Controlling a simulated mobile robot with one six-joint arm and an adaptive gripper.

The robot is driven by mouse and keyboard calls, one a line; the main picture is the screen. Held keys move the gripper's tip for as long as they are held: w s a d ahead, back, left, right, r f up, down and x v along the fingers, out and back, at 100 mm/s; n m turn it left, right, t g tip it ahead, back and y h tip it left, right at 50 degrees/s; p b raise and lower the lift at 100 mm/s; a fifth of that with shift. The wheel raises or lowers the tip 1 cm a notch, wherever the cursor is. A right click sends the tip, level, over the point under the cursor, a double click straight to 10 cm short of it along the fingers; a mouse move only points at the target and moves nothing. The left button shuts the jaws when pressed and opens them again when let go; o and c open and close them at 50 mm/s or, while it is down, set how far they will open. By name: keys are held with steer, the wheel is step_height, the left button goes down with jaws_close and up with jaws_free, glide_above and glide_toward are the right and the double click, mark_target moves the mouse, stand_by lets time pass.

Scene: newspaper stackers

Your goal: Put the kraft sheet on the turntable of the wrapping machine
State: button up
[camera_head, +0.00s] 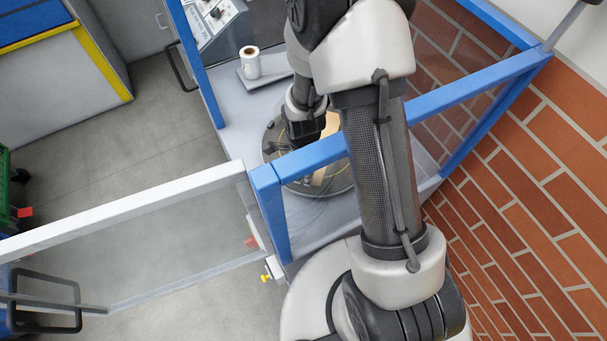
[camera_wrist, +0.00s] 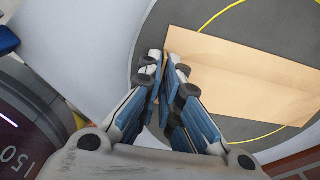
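The kraft sheet (camera_wrist: 245,78) is a plain tan rectangle lying on the dark grey turntable (camera_wrist: 285,22) with yellow ring lines. One end of it is near my fingertips in the wrist view. In the head view, only parts of the sheet (camera_head: 331,123) show, behind my gripper and the blue frame, on the round turntable (camera_head: 275,147). My gripper (camera_wrist: 164,62) points down at the turntable beside the sheet's end. Its fingers are close together with a narrow gap, and no sheet shows clamped between them. The gripper (camera_head: 304,135) is partly hidden in the head view.
A blue frame (camera_head: 440,95) with clear panels stands around the machine, and my arm reaches over it. A glazed door (camera_head: 150,245) stands open at the left. A brick wall (camera_head: 530,200) is close on the right.

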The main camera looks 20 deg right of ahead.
steer(key=o, duration=0.4)
steer(key=shift+o, duration=0.2)
steer(key=shift+r, duration=0.1)
step_height(320, 180, up, 12)
steer(key=p, duration=0.4)
steer(key=shift+s+r, duration=0.1)
steer(key=shift+r, duration=0.1)
